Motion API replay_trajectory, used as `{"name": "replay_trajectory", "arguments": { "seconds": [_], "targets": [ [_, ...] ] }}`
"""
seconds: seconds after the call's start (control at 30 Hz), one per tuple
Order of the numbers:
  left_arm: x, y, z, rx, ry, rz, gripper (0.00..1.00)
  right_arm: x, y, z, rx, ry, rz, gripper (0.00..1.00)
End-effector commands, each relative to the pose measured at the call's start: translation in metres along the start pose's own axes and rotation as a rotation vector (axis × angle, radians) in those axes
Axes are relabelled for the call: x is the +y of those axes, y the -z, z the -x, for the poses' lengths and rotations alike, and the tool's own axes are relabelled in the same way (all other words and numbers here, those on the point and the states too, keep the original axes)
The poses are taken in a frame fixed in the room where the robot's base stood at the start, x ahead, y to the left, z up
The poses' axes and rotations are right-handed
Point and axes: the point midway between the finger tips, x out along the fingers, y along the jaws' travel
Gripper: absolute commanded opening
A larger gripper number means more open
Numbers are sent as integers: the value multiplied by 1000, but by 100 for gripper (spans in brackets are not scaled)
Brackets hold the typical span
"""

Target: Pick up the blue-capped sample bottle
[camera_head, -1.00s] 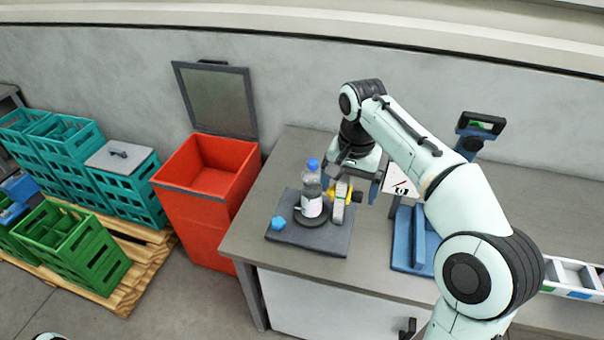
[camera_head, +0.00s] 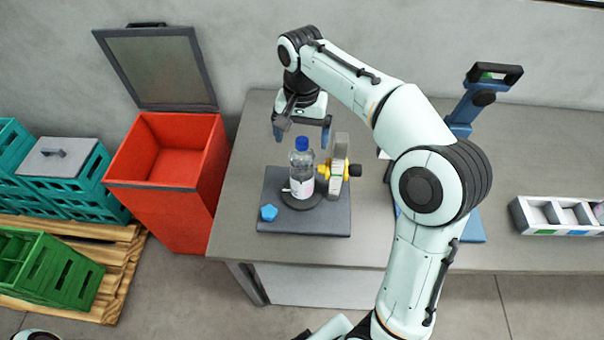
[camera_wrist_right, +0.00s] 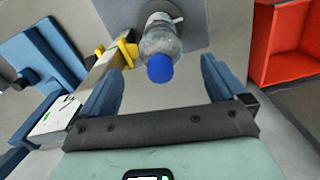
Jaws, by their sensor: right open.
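The clear sample bottle (camera_head: 302,170) with a blue cap and a pale label stands upright on a round dark base on a dark grey mat (camera_head: 325,222). My right gripper (camera_head: 302,136) is open and empty, above and behind the bottle in the head view. In the right wrist view the blue cap (camera_wrist_right: 160,68) lies between the two blue fingers of the gripper (camera_wrist_right: 158,85), and the bottle's body (camera_wrist_right: 158,38) extends beyond them. I see no contact between fingers and bottle. My left gripper is not in view.
A yellow and grey device (camera_head: 339,170) stands close right of the bottle, and a small blue piece (camera_head: 269,212) lies on the mat. A blue stand (camera_head: 470,110) and a compartment tray (camera_head: 521,214) are further right. An open red bin (camera_head: 170,215) stands left of the table.

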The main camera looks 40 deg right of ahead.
Motion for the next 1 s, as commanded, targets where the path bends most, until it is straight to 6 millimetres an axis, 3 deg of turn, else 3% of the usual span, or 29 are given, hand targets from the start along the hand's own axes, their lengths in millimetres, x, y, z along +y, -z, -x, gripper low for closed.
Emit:
{"name": "replay_trajectory", "arguments": {
  "seconds": [0.27, 0.5, 0.83, 1.0],
  "targets": [
    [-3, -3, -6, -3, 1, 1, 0, 1, -1, -22, -1, -1, -1, 98],
    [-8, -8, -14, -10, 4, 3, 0, 4, -3, -58, -1, -2, -1, 98],
    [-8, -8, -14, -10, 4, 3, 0, 3, -3, -63, 1, 1, -1, 98],
    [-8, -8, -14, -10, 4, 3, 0, 3, -3, -63, 1, 1, -1, 42]
  ]
}}
